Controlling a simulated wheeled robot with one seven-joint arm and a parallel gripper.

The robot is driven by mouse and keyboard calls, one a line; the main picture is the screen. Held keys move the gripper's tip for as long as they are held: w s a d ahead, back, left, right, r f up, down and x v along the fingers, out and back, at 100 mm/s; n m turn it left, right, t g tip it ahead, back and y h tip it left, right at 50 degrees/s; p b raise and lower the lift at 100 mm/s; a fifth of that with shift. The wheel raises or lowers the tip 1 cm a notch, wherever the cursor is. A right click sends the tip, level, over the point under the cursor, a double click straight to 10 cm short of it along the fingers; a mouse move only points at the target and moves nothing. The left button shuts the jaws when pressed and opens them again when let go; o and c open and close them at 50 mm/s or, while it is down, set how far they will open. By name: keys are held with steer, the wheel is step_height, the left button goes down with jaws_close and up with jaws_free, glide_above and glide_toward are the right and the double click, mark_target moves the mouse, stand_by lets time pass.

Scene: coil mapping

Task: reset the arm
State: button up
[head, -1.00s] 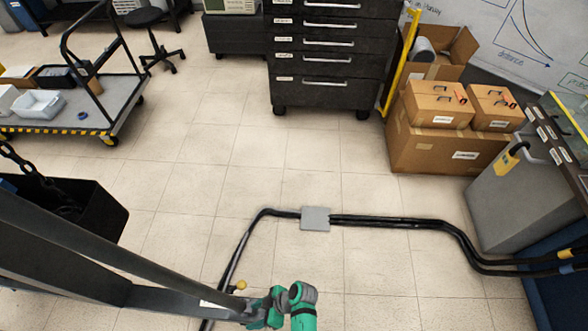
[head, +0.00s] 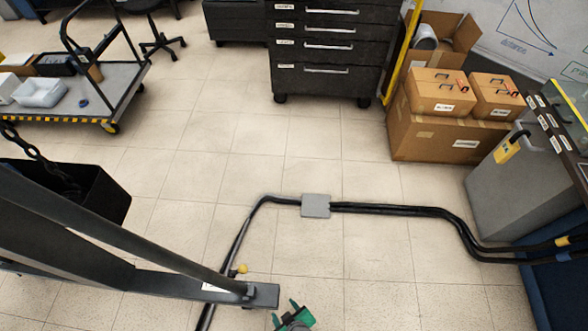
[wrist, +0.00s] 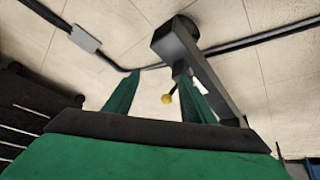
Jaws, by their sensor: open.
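My gripper (head: 290,315) shows at the bottom edge of the head view, its green fingers spread and nothing between them. Most of my arm is out of that view. In the wrist view the two green fingers of my gripper (wrist: 155,95) stand apart and empty. Beyond them a dark grey beam end (wrist: 172,40) and a small yellow knob (wrist: 166,99) show. The same grey beam (head: 190,285) and yellow knob (head: 242,268) lie just left of my gripper in the head view.
Black cables (head: 400,209) run over the floor through a grey plate (head: 316,206). A black drawer cabinet (head: 325,50), cardboard boxes (head: 445,138), a grey bin (head: 510,195) and a cart (head: 85,102) stand around. A black box (head: 95,190) is at left.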

steer(key=s+d+r+m+t+h, duration=0.1)
steer(key=r+m+t, duration=0.3)
steer(key=r, duration=1.3)
steer(key=s+d+r+m+t+h, duration=0.2)
steer(key=r+t, duration=0.4)
steer(key=r, duration=1.1)
steer(key=shift+r+m, duration=0.2)
steer(key=shift+m, duration=0.7)
steer(key=shift+d, duration=0.1)
steer(key=c, duration=0.5)
